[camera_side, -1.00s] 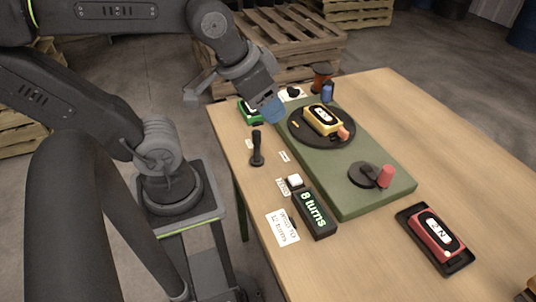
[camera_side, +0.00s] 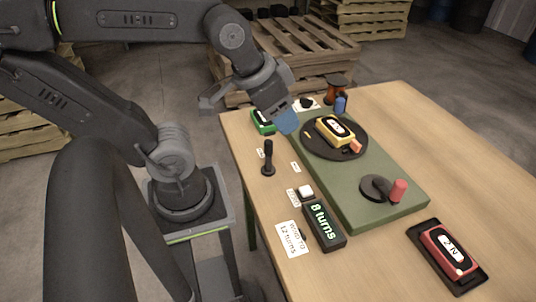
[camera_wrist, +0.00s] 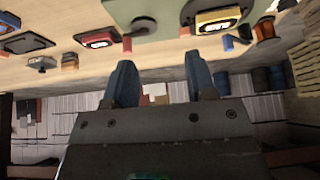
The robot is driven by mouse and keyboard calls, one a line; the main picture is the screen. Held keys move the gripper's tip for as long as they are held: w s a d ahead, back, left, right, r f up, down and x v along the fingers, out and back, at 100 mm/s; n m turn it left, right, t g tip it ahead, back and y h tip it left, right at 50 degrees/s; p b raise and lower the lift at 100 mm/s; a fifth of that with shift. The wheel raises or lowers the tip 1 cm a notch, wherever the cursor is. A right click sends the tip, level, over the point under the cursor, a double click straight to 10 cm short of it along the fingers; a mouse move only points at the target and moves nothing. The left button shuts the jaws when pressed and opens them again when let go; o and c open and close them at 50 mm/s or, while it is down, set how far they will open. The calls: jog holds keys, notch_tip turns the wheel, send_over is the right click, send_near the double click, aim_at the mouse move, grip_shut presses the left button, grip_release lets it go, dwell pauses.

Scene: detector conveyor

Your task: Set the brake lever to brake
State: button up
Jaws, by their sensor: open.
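The brake lever (camera_side: 268,158) is a black upright handle on a small round base near the table's left edge, in the side view. Small white labels lie on the table beside it, too small to read. My gripper (camera_side: 287,122) hangs above and behind the lever, close to the green platform's left edge, and is apart from the lever. In the wrist view my gripper (camera_wrist: 163,82) shows two blue fingers spread wide with nothing between them. I cannot make out the lever in the wrist view.
The green platform (camera_side: 365,207) carries a dark turntable with a yellow detector (camera_side: 336,130) and a crank with a red knob (camera_side: 398,188). A counter box reading "8 turns" (camera_side: 325,226) stands in front of the lever. A red detector (camera_side: 447,252) sits in a black tray at right.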

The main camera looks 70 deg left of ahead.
jog(key=n+g, duration=0.6)
jog(key=n, duration=1.3)
send_near(268, 140)
jog(key=f, duration=1.1)
jog(key=shift+s+f, duration=0.15)
jog(key=shift+s, duration=0.1)
jog(key=shift+c, duration=0.5)
jog(key=c, duration=0.8)
jog(key=shift+m, duration=0.3)
